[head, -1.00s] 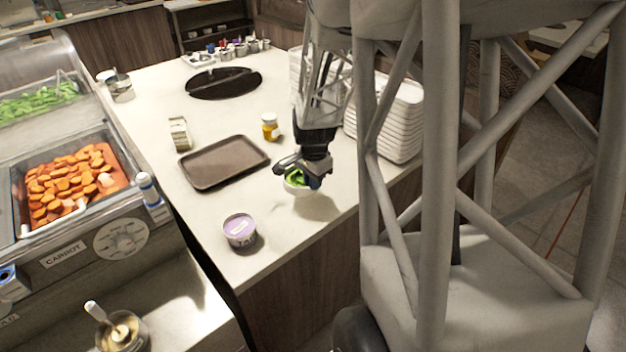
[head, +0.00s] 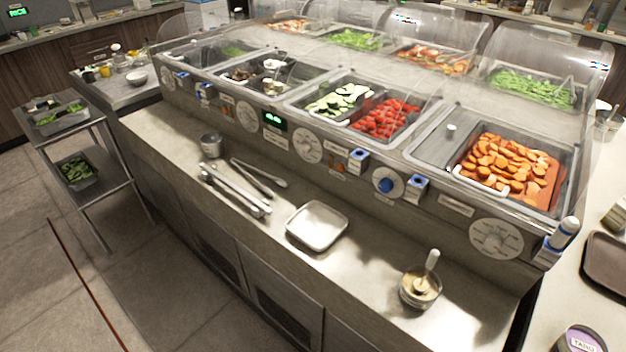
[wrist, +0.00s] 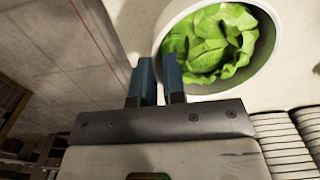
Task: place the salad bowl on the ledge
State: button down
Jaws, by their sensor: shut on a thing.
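The salad bowl (wrist: 255,73) is white and round, with green lettuce leaves (wrist: 212,45) inside. It shows only in the wrist view, at the top right, partly cut off by the frame edge. My gripper (wrist: 158,64) is shut on the bowl's rim with its two blue fingers. The head view shows neither the bowl nor my gripper. The ledge (head: 375,265) is the long steel shelf along the front of the salad bar in the head view. It has bare stretches between the things on it.
On the ledge are a square metal tray (head: 317,226), tongs (head: 235,190), a metal cup (head: 211,145) and a small sauce bowl with a spoon (head: 420,288). The salad bar (head: 330,125) rises behind. A brown tray (head: 607,262) and a purple-lidded tub (head: 580,340) are at right.

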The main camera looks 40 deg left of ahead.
notch_tip(320, 180, up, 25)
jog(key=w+a+n, duration=0.2)
jog(key=a+n, duration=0.7)
jog(key=a, duration=2.3)
jog(key=s+a+n, duration=0.4)
jog(key=s+a, duration=0.5)
jog(key=a, duration=0.3)
jog(key=s+a+n, duration=0.5)
jog(key=s+a, duration=0.4)
jog(key=a, duration=0.4)
notch_tip(320, 180, down, 28)
jog(key=shift+w+d+r, duration=0.25)
jog(key=shift+d, duration=0.05)
jog(key=w+a, duration=0.3)
jog(key=w, duration=0.1)
jog(key=w+a+f, duration=0.1)
jog(key=w+a, duration=0.6)
jog(key=w, duration=0.1)
jog(key=shift+a+f, duration=0.25)
